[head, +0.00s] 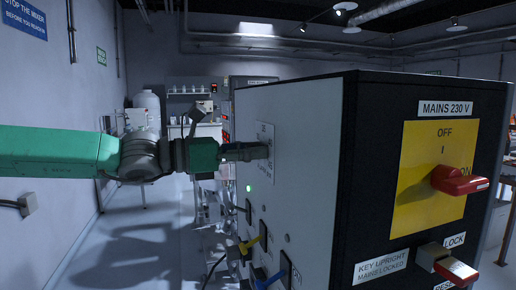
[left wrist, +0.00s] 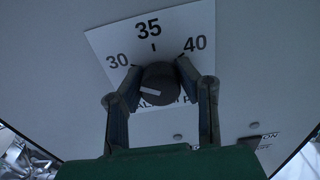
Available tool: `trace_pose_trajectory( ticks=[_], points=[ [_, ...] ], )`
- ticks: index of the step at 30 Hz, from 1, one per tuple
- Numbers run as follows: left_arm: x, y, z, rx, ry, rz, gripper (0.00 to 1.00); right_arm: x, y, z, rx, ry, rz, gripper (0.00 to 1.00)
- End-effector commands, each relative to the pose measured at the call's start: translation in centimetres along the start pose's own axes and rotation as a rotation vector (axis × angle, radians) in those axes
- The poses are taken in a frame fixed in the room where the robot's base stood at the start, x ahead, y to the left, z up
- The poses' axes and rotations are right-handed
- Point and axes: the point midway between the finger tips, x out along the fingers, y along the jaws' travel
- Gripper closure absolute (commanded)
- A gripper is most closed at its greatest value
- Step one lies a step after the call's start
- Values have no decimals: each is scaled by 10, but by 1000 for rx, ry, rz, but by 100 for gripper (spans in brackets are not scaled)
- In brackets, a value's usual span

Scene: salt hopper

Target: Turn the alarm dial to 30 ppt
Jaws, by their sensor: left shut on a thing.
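The alarm dial is a dark round knob (left wrist: 160,80) on a white scale plate (left wrist: 185,30) marked 30, 35 and 40, with 35 at the top in the left wrist view. A pale pointer mark shows on the knob's left side, on the same side as the 30. My left gripper (left wrist: 157,72) has one finger on each side of the knob and is shut on it. In the head view, my left gripper (head: 262,151) reaches from the left to the plate (head: 265,132) on the cabinet's side and hides the knob. My right gripper is out of view.
The grey cabinet (head: 300,120) has a lit green lamp (head: 248,188) and several switches below the dial. Its dark front holds a red mains switch (head: 458,180) on a yellow plate and a red-handled lock (head: 456,270). Open floor (head: 140,240) lies to the left.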

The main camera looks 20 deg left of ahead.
Motion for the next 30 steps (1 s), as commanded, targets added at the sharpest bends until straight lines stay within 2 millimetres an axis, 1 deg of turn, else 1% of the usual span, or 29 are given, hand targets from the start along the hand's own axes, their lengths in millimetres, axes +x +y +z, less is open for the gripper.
trace_pose_trajectory(
  ticks=[1, 14, 15, 16, 17, 26, 30],
  points=[
    [0, 0, -9, -13, 14, 1, 100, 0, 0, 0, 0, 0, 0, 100],
    [0, 0, -9, -21, 14, 1, 100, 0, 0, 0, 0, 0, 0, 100],
    [0, 0, -9, -21, 14, 1, 62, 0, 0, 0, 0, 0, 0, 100],
    [0, 0, -9, -20, 14, 2, 51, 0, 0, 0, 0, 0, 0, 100],
    [0, 0, -8, -20, 13, 2, 50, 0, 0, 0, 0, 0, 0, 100],
    [1, 0, -3, -15, 7, 1, 50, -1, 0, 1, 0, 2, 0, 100],
    [-8, 0, -1, -12, 6, 3, 50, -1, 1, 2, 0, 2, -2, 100]
  ],
)
